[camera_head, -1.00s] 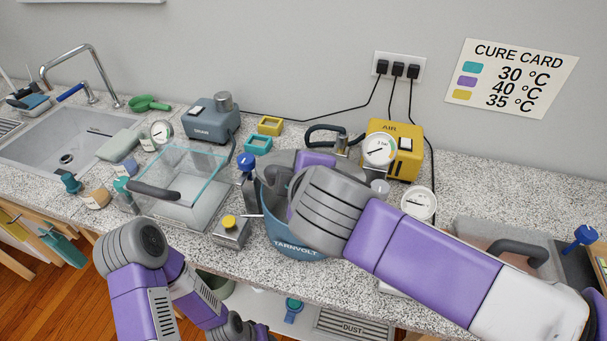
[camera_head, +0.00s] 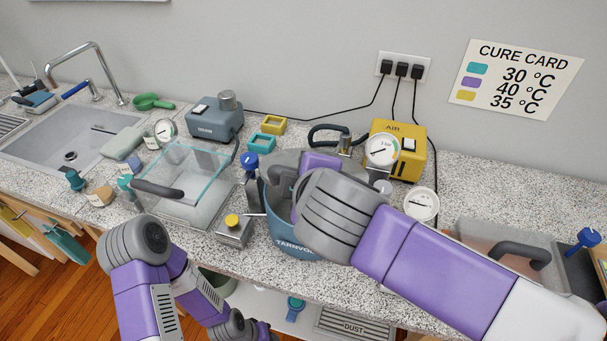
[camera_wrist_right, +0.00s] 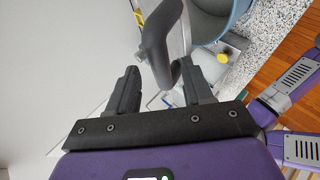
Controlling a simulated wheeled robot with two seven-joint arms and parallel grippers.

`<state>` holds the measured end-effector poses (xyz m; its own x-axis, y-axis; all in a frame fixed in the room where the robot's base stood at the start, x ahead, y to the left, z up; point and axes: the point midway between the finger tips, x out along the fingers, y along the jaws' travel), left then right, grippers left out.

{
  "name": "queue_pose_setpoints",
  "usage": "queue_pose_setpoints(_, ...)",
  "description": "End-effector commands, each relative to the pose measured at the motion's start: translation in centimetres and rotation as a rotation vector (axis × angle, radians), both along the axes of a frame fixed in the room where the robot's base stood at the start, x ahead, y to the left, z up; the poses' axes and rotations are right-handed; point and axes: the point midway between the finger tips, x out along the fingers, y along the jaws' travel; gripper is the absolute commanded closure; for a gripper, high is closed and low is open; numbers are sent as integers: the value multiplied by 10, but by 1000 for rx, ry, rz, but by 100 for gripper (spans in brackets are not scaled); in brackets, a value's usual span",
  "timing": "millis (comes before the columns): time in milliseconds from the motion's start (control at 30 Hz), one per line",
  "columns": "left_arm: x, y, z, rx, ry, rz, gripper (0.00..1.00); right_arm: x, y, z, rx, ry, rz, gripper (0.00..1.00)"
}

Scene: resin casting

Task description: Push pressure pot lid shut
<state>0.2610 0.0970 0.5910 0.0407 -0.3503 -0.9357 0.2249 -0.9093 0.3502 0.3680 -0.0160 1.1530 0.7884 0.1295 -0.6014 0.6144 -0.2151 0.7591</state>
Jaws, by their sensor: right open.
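The blue pressure pot (camera_head: 279,230) stands near the counter's front edge, its label partly covered by my right arm. Its grey lid (camera_head: 289,157) shows only in part behind my right wrist and looks raised; its exact angle is hidden. In the right wrist view a dark curved handle (camera_wrist_right: 156,45) with a metal edge beside it lies ahead of and between the fingertips, and the blue pot wall (camera_wrist_right: 241,14) is behind. My right gripper (camera_wrist_right: 158,85) is open, with nothing clamped; contact with the handle cannot be told. My left arm is folded at lower left, its gripper out of view.
A yellow AIR unit (camera_head: 411,162) with a gauge stands behind the pot at right. A small metal box with a yellow knob (camera_head: 232,221) and a glass-walled box (camera_head: 181,203) are to the left. A blue-grey pump (camera_head: 214,123) stands behind.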

Motion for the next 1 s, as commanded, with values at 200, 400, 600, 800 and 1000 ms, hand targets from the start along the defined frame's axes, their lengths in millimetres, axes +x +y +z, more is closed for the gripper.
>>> queue_pose_setpoints(200,0,0,13,0,0,0,57,-27,-4,23,1,-2,0,49)
queue_pose_setpoints(400,0,0,18,0,0,0,57,-45,-7,35,0,0,1,49)
queue_pose_setpoints(600,0,0,19,0,0,0,57,-50,-8,38,0,1,2,49)
queue_pose_setpoints(800,0,0,19,0,0,0,57,-50,-8,38,-1,1,1,49)
queue_pose_setpoints(1000,0,0,19,0,0,0,57,-50,-8,37,-1,1,1,49)
